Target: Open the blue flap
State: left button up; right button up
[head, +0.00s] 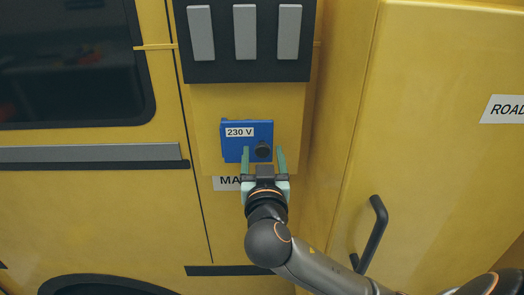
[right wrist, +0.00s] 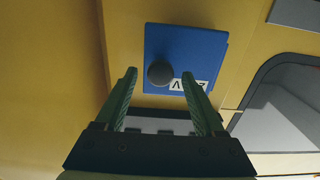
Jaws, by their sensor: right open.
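The blue flap (head: 236,147) is a small square panel labelled 230 V on a yellow raised panel of the vehicle. It looks shut. A round dark knob (head: 263,149) sits at its lower right in the head view. My right gripper (head: 263,156) is open in front of the flap, its green fingers on either side of the knob in the picture. In the right wrist view the flap (right wrist: 200,50) and knob (right wrist: 160,73) lie beyond the open fingertips (right wrist: 159,75); I see no contact. My left gripper is not in view.
A black panel with grey bars (head: 245,70) is above the flap. A partly hidden white label (head: 226,184) is below it. A yellow door (head: 440,150) with a dark handle (head: 374,232) stands at the right, near my right arm. A dark window (head: 70,65) is at the left.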

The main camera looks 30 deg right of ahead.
grip_shut()
dwell(0.7)
dwell(0.8)
